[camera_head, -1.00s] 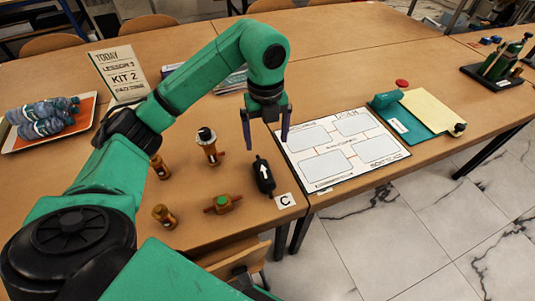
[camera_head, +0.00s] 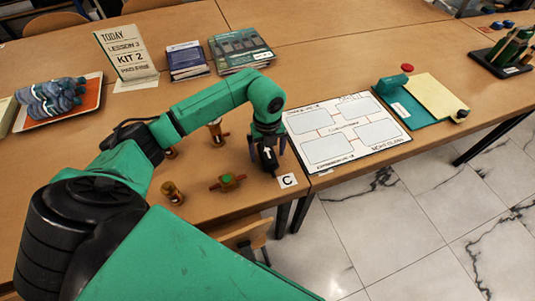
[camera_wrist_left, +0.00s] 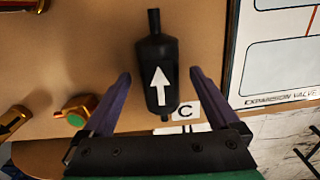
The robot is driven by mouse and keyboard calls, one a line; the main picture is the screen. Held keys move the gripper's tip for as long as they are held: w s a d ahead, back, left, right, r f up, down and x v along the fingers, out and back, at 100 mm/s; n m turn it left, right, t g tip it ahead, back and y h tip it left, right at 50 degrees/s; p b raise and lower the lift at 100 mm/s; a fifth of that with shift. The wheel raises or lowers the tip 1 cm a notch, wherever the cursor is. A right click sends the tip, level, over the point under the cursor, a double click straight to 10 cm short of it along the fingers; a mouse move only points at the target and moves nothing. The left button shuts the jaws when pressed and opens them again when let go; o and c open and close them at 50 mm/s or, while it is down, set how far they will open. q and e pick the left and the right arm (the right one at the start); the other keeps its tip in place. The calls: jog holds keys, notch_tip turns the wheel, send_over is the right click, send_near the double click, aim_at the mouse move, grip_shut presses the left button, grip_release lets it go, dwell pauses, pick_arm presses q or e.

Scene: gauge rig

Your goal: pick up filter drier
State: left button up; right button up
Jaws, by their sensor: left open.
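The filter drier (camera_wrist_left: 157,75) is a black cylinder with narrow ends and a white arrow, lying on the table. In the head view the filter drier (camera_head: 268,157) is partly hidden by my left gripper (camera_head: 266,146), which is low over it. In the left wrist view my left gripper (camera_wrist_left: 158,92) is open, with one finger on either side of the drier's lower part and visible gaps on both sides. A white card marked C (camera_head: 287,180) lies beside the drier. My right gripper is not in view.
A white diagram board (camera_head: 345,131) lies to the right. The table's front edge is close by.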

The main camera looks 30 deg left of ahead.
pick_arm(q)
grip_shut()
jog(key=shift+r, duration=0.55)
notch_tip(320, 180, up, 12)
jog(key=b, duration=0.1)
notch_tip(320, 180, up, 7)
jog(key=p, duration=0.2)
send_over(268, 151)
jog(key=shift+s, duration=0.1)
